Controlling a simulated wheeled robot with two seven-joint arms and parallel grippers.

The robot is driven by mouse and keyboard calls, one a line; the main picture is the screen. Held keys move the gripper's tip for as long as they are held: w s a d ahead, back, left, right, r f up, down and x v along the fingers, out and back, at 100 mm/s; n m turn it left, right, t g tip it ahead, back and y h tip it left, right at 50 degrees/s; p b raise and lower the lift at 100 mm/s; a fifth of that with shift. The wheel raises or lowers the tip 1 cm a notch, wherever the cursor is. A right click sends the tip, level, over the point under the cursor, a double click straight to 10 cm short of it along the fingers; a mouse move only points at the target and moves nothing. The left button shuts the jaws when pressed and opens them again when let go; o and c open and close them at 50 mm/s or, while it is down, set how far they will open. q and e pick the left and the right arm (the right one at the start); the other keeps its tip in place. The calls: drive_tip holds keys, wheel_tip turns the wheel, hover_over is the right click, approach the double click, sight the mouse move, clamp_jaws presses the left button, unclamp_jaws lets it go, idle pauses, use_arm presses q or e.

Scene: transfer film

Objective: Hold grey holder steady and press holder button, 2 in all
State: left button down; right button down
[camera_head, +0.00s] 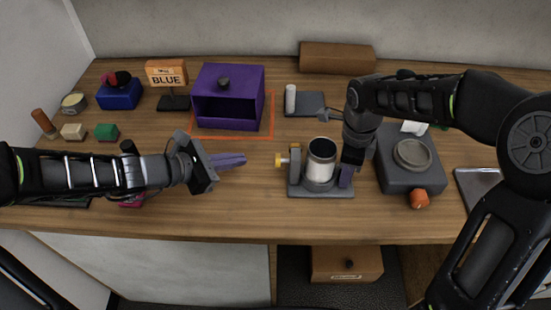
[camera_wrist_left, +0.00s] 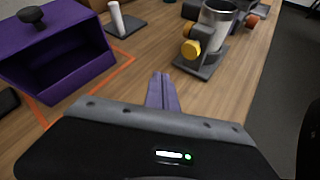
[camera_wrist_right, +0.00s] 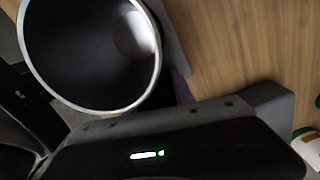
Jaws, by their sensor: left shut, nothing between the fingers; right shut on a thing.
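The grey holder (camera_head: 320,192) stands on the table right of centre, with a metallic, dark-mouthed cylinder (camera_head: 321,170) upright in it. A yellow button (camera_head: 281,160) sticks out from its left side; it also shows in the left wrist view (camera_wrist_left: 190,49). My left gripper (camera_head: 243,160) is shut and empty, its purple fingers pointing right toward the button with a gap between. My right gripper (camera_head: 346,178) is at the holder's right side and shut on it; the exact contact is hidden. The right wrist view shows the cylinder's open rim (camera_wrist_right: 92,108) close up.
A purple open-fronted box (camera_head: 228,115) stands inside an orange outline behind my left gripper. A grey pad with a white peg (camera_head: 291,98) lies behind the holder. A dark device (camera_head: 412,178) with an orange knob (camera_head: 419,198) stands to the right. Table between left fingers and holder is clear.

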sight(278, 160)
use_arm(q)
drive_tip(key=shift+w+a, duration=0.2)
drive_tip(key=shift+a, duration=1.75)
drive_tip(key=shift+d, duration=0.2)
drive_tip(key=shift+s+d, duration=0.2)
drive_tip(key=shift+d, duration=1.95)
drive_tip(key=shift+s+d, duration=0.2)
drive_tip(key=shift+d, duration=1.9)
drive_tip(key=shift+d, duration=0.15)
drive_tip(key=shift+d, duration=0.3)
